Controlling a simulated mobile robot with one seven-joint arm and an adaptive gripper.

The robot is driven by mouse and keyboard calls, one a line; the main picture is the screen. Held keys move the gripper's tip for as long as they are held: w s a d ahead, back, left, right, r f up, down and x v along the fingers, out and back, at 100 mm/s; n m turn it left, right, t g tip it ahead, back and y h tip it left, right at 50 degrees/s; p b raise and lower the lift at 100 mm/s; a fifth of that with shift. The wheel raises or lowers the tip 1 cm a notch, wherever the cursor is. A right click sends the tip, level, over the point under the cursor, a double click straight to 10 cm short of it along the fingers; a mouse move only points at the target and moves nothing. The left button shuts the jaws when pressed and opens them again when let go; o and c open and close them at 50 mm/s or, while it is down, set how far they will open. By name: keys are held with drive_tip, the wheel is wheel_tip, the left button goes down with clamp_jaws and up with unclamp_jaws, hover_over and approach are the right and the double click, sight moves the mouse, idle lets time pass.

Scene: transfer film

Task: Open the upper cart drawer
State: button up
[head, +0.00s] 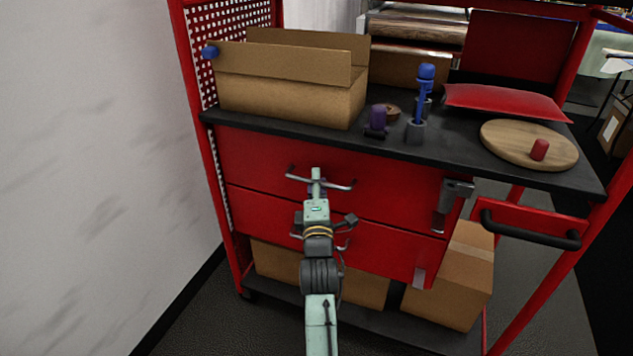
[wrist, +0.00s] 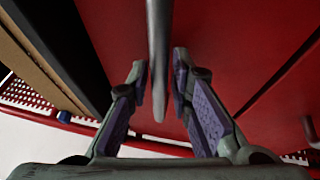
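The red upper drawer (head: 270,165) sits under the black top of the cart. Its front looks flush with the frame, so it appears closed. Its grey bar handle (head: 345,187) runs across the front. My gripper (head: 318,186) is at the middle of this handle. In the wrist view the handle (wrist: 158,50) passes between the two fingers of my gripper (wrist: 161,75). The fingers stand apart, one on each side of the bar, with narrow gaps showing. Whether either fingertip touches the bar is hard to tell.
A lower red drawer (head: 270,222) is below, its handle partly behind my arm. A grey latch-like part (head: 450,200) and a black side handle (head: 525,230) are at the right. An open cardboard box (head: 285,95) stands on top. A white wall (head: 90,170) is left.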

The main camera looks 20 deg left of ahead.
drive_tip(key=shift+c, duration=0.5)
clamp_jaws()
